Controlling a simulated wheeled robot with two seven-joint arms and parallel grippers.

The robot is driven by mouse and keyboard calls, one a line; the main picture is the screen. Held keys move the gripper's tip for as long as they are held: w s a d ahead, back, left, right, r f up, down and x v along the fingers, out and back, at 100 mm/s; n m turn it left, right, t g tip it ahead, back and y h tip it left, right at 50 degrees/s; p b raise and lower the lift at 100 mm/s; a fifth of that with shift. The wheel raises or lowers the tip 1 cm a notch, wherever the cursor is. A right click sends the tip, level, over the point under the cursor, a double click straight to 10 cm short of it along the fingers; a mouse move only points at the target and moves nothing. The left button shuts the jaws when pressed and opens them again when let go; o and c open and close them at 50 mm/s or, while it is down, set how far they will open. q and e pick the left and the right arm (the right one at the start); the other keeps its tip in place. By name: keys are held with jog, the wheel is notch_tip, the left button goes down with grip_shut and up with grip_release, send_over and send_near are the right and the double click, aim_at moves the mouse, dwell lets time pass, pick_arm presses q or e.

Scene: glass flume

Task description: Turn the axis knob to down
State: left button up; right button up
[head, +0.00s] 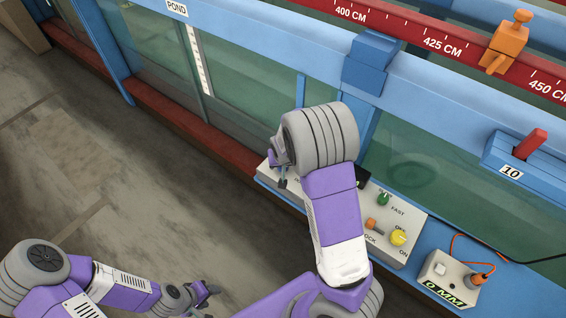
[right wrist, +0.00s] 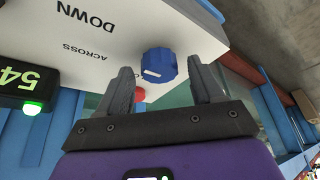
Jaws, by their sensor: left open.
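The axis knob (right wrist: 160,65) is blue with a white mark on its face. It shows in the right wrist view on a white panel (right wrist: 190,30), near the lettering DOWN and ACROSS. The white mark lies toward the left in that view; I cannot tell which word it points to. My right gripper (right wrist: 162,86) is open, one finger on each side of the knob, with gaps visible. In the head view my right gripper (head: 279,170) is at the panel's left end and my arm hides the knob. My left gripper (head: 207,291) is open and empty, low over the floor.
The control panel (head: 411,222) carries a green knob (head: 383,199), an orange switch (head: 375,226) and a yellow knob (head: 398,238). A red button (right wrist: 138,95) and a display reading 54 (right wrist: 30,80) are near the blue knob. The glass flume (head: 420,150) stands behind.

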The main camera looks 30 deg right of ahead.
jog(key=p+v, duration=0.1)
jog(key=v, duration=0.6)
jog(key=shift+s+r+p, duration=0.15)
jog(key=shift+r+p, duration=0.1)
jog(key=shift+p, duration=0.1)
jog(key=shift+f, duration=0.1)
